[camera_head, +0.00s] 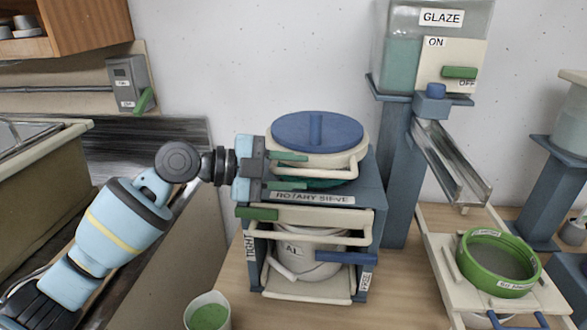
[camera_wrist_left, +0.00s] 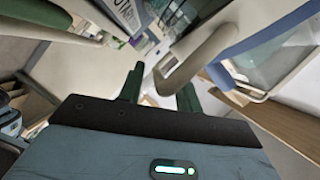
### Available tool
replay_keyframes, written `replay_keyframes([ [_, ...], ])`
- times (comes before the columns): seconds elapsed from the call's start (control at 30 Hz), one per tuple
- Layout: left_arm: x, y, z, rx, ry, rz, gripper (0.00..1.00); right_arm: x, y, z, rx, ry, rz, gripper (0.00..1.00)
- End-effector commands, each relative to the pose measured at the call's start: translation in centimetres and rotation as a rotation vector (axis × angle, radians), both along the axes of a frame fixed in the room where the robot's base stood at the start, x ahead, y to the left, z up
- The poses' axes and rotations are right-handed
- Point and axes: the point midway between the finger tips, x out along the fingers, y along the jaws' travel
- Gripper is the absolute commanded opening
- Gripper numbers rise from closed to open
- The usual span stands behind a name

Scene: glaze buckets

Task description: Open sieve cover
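The rotary sieve stands on the blue-grey housing (camera_head: 367,200) in the middle of the head view. Its round blue cover (camera_head: 318,131) has a raised bar and lies closed on top. A cream handle (camera_head: 325,175) loops out at the front of the sieve; it also shows in the left wrist view (camera_wrist_left: 205,55). My left gripper (camera_head: 298,171) comes in from the left at this handle. Its two green fingers are apart, one higher and one lower. In the left wrist view the bent handle reaches between the fingertips (camera_wrist_left: 160,90); contact is unclear. My right gripper is not in view.
Below the sieve, a white bucket (camera_head: 307,262) sits inside the housing behind cream bars. A cup of green glaze (camera_head: 208,312) stands at the front. A glaze tank (camera_head: 400,65) with a metal chute (camera_head: 450,165) and a green-rimmed sieve (camera_head: 500,285) are at right.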

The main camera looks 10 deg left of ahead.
Motion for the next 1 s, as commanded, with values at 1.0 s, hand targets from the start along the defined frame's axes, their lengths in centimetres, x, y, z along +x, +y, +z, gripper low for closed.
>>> replay_keyframes([
  [1.0, 0.14, -0.46, 0.16, -0.001, 0.001, -0.001, 0.00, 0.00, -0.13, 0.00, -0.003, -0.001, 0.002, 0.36],
])
